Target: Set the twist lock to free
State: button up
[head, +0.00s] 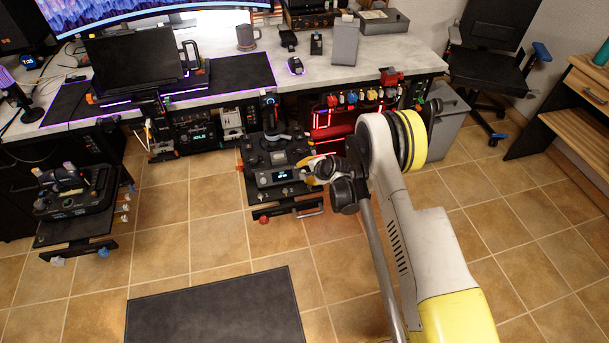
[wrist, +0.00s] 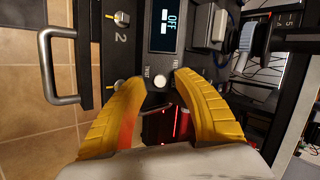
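A dark control panel (head: 262,160) stands under the desk edge, with a lit display (head: 283,175) on its front. In the wrist view the display (wrist: 165,24) reads "OFF", turned sideways. My gripper (head: 316,168) is at the panel's right front.
A metal handle (wrist: 58,65) and small toggles, one by a "2" (wrist: 120,37), lie left of the knob. A second control unit (head: 72,195) stands at the left. A dark mat (head: 215,308) lies on the tiled floor. The desk (head: 345,75) is behind.

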jog(key=shift+w+a+f, duration=0.15)
jog(key=shift+w+f, duration=0.05)
jog(key=shift+f, duration=0.1)
grip_shut()
